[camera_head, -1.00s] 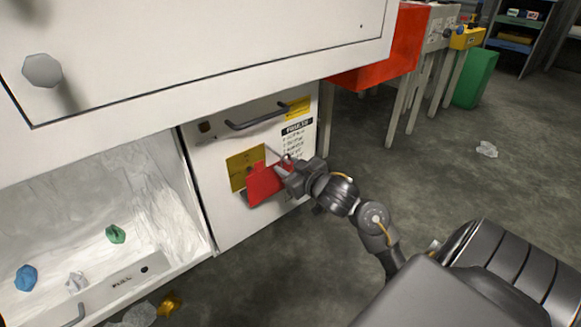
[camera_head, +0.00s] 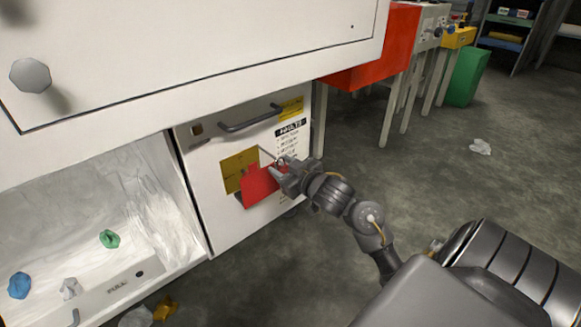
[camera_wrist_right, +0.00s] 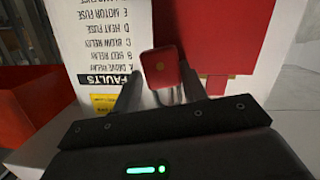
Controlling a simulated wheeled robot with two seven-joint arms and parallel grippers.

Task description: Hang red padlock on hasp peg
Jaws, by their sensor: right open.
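The red padlock (camera_wrist_right: 160,68) is in the right wrist view, between the two fingers of my right gripper (camera_wrist_right: 160,92). Its shackle shows below the body in that view. The fingers stand apart, with narrow gaps beside the padlock. In the head view my right gripper (camera_head: 283,173) is at the front of the white cabinet door (camera_head: 215,200), by a red plate (camera_head: 261,187). A thin metal rod (camera_head: 267,153), perhaps the hasp peg, ends close to the fingers. I cannot tell whether the shackle is around it. My left gripper is out of view.
A dark handle (camera_head: 250,120) sticks out above the gripper on the door. A white cabinet with a knob (camera_head: 30,75) overhangs it. An open lined drawer (camera_head: 130,210) is at left. The grey floor (camera_head: 430,190) at right is mostly clear.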

